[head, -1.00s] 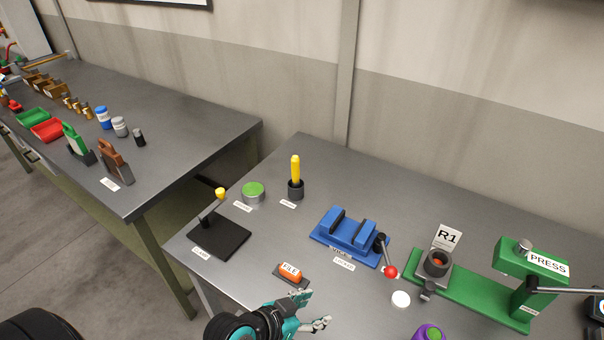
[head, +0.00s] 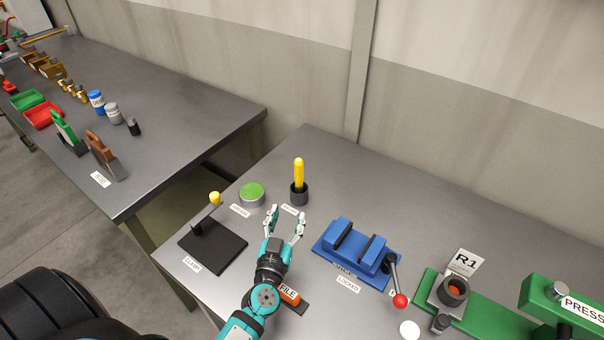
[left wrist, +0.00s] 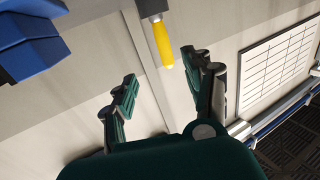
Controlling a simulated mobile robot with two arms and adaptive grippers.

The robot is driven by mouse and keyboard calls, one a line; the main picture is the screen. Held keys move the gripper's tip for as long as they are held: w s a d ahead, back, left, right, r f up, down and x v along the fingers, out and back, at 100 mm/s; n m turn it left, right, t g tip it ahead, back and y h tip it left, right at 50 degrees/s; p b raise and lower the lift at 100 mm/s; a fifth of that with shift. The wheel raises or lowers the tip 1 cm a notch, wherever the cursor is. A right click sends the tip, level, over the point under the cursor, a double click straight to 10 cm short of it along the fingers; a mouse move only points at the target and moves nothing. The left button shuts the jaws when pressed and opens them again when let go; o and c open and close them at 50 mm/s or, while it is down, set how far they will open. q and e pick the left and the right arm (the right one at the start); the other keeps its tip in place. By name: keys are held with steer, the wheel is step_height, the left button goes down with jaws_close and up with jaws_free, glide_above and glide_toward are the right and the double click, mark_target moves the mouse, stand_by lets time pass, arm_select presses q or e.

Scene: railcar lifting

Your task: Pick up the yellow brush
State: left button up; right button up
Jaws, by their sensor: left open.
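The yellow brush (head: 299,173) stands upright in a dark round holder (head: 299,194) on the right-hand table in the head view. In the left wrist view the brush (left wrist: 163,45) shows between and beyond the fingers, with its dark holder (left wrist: 152,7) at the top edge. My left gripper (head: 286,213) is open and empty, just in front of the holder and apart from it. Its spread fingers also show in the left wrist view (left wrist: 160,75). The right gripper is not seen.
A green-topped tin (head: 251,194) stands left of the holder. A black clamp base (head: 213,246) lies left of my arm, and a blue vise (head: 356,252) with a red-knobbed lever stands right. An orange file (head: 290,296) lies beside my forearm. The wall is behind.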

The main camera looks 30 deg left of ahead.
arm_select(q)
glide_toward(298, 174)
steer(key=x, duration=0.5)
steer(key=shift+w+d+f+p, duration=0.15)
steer(key=shift+w+f+p, duration=0.2)
steer(key=shift+w+f, duration=0.05)
steer(key=shift+w+r, duration=0.15)
steer(key=shift+w, duration=0.2)
steer(key=x, duration=0.4)
steer(key=shift+w+a+r, duration=0.1)
steer(key=shift+a+r, duration=0.2)
steer(key=shift+a, duration=0.15)
steer(key=shift+w+a, duration=0.1)
steer(key=shift+w, duration=0.3)
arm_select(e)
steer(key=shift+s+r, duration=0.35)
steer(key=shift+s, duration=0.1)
arm_select(q)
steer(key=shift+s, duration=0.1)
steer(key=shift+c, duration=0.2)
